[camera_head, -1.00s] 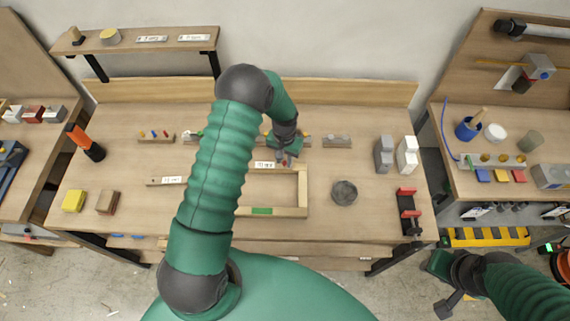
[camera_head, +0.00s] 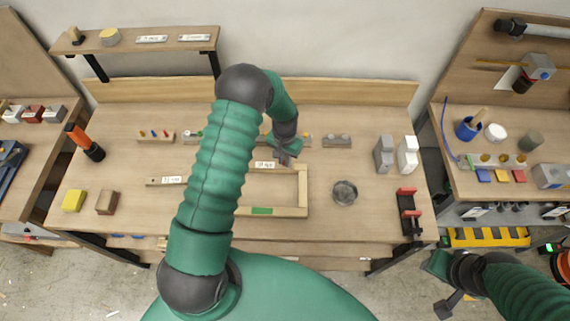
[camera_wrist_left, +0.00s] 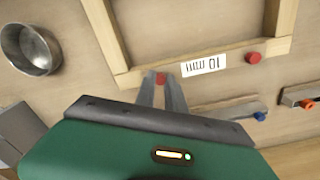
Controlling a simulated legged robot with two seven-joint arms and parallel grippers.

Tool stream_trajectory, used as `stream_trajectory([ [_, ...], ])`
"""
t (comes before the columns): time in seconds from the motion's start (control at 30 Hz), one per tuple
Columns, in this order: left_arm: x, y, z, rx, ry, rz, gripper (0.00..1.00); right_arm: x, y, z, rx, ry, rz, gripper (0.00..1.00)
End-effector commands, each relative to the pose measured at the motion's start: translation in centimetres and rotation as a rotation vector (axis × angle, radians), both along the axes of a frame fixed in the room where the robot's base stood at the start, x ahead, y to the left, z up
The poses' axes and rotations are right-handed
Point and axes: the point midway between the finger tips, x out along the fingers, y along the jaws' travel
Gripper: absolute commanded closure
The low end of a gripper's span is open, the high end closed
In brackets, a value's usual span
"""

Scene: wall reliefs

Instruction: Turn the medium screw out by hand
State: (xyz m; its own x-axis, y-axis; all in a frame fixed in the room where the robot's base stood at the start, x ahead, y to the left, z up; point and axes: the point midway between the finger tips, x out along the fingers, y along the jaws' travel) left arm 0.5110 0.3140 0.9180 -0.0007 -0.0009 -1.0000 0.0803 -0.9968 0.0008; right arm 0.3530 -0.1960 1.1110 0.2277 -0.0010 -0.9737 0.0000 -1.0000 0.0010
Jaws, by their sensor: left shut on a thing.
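The wooden frame (camera_head: 303,190) lies on the middle bench, with a white label on its far rail. In the left wrist view, my left gripper (camera_wrist_left: 161,82) is shut on a small red screw head (camera_wrist_left: 160,79) at one end of that labelled rail (camera_wrist_left: 133,76). How deep the screw sits is hidden. A second red head (camera_wrist_left: 253,58) shows at the other end of the label. In the head view my left gripper (camera_head: 284,159) is over the far rail, hiding the screw. My right gripper (camera_head: 447,305) hangs low at the right, away from the bench; its fingers are unclear.
Small strips with a blue knob (camera_wrist_left: 260,116) and an orange knob (camera_wrist_left: 307,103) lie behind the rail. A metal bowl (camera_head: 344,192) stands right of the frame. The bench's left front holds a yellow block (camera_head: 73,200).

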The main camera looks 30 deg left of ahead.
Motion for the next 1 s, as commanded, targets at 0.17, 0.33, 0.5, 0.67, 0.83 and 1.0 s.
stream_trajectory([
  [0.17,-0.01,-0.01,0.0,-0.001,0.0,0.082,1.0,0.0,0.0,-0.04,0.0,0.0,0.0,0.64],
  [0.33,-0.02,-0.01,-0.02,0.001,0.0,0.129,1.0,0.0,0.0,-0.09,0.0,0.0,0.0,0.64],
  [0.5,-0.01,0.02,0.04,0.002,0.001,0.47,1.0,0.0,0.0,-0.11,0.0,0.0,0.0,0.64],
  [0.67,-0.03,0.07,0.03,0.0,0.0,0.532,1.0,0.0,0.0,-0.11,0.0,0.0,0.0,0.64],
  [0.83,-0.03,0.04,0.05,0.001,0.001,0.579,1.0,0.01,0.0,-0.07,0.0,0.0,0.0,0.64],
  [1.0,-0.04,0.03,0.12,0.003,0.001,0.918,1.0,0.0,0.0,0.27,0.0,0.0,0.0,0.64],
])
